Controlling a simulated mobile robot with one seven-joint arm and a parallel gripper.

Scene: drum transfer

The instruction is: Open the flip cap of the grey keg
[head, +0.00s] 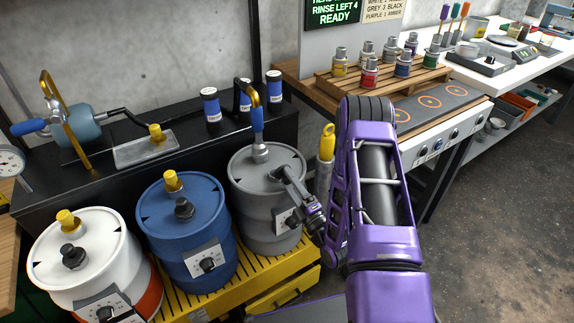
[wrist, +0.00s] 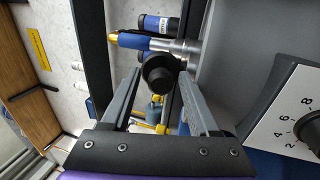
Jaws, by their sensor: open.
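The grey keg (head: 262,225) stands at the right end of the yellow pallet, with a blue-handled pump fitting (head: 257,125) upright in its top. My gripper (head: 281,172) reaches in from the right, low over the keg's lid. In the wrist view my gripper (wrist: 160,76) is open, its two fingers apart. The round black cap (wrist: 158,83) of the grey keg appears between the fingertips; I cannot tell whether they touch it. In the head view my gripper hides this cap. Whether its lid is lifted does not show.
A blue keg (head: 183,245) and a white keg (head: 80,240) stand to the left, each with a black cap. A yellow-topped cylinder (head: 326,145) stands close to the right of the grey keg. A black bench (head: 100,190) runs behind. The floor at right is clear.

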